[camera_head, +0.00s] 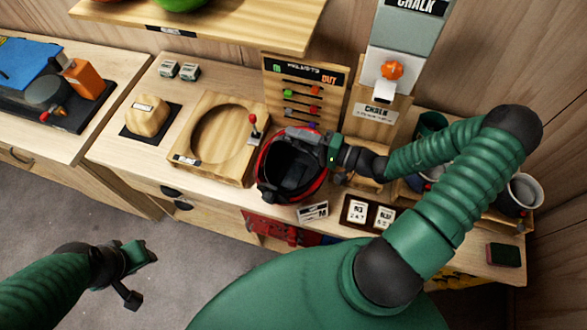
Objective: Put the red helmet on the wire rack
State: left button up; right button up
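The red helmet (265,176) is near the middle of the head view, with its black inside facing up toward me. My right gripper (322,152) is at the helmet's right rim and appears shut on it; the helmet partly hides the fingertips. I cannot tell whether the helmet touches the counter or hangs just above it. My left gripper (140,273) is open and empty, low over the grey floor at the lower left. I cannot make out a wire rack in this view.
A wooden block with a round recess (182,157) is left of the helmet. Behind stands a helmet in/out board (305,68) with coloured sliders. A chalk dispenser (400,55) is at the back right. Small cards (369,214) lie in front. A shelf (215,22) overhangs the back.

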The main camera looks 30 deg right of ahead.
grip_shut()
dwell(1.1)
